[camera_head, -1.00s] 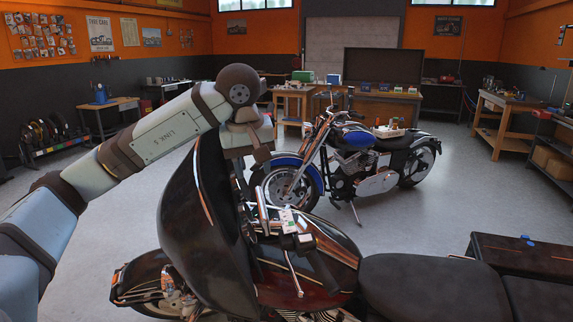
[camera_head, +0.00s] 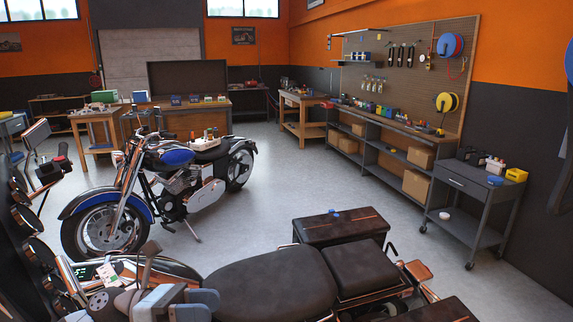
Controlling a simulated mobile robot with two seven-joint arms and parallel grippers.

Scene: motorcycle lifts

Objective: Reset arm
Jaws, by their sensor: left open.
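My left gripper (camera_head: 174,298) shows low at the left, in front of the handlebar area of the near dark motorcycle. It is grey-blue, with its jaws apart, and I see nothing between them. Much of the arm behind it is out of the picture. Whether it touches the motorcycle cannot be told. The near motorcycle has a long dark seat (camera_head: 268,284) running to the right. My right gripper is not in view.
A blue motorcycle (camera_head: 176,157) stands on its side stand beyond. A dark pannier (camera_head: 338,228) is on the near motorcycle. A grey cart (camera_head: 470,192) and a long workbench line the right wall. Open grey floor (camera_head: 290,180) lies between.

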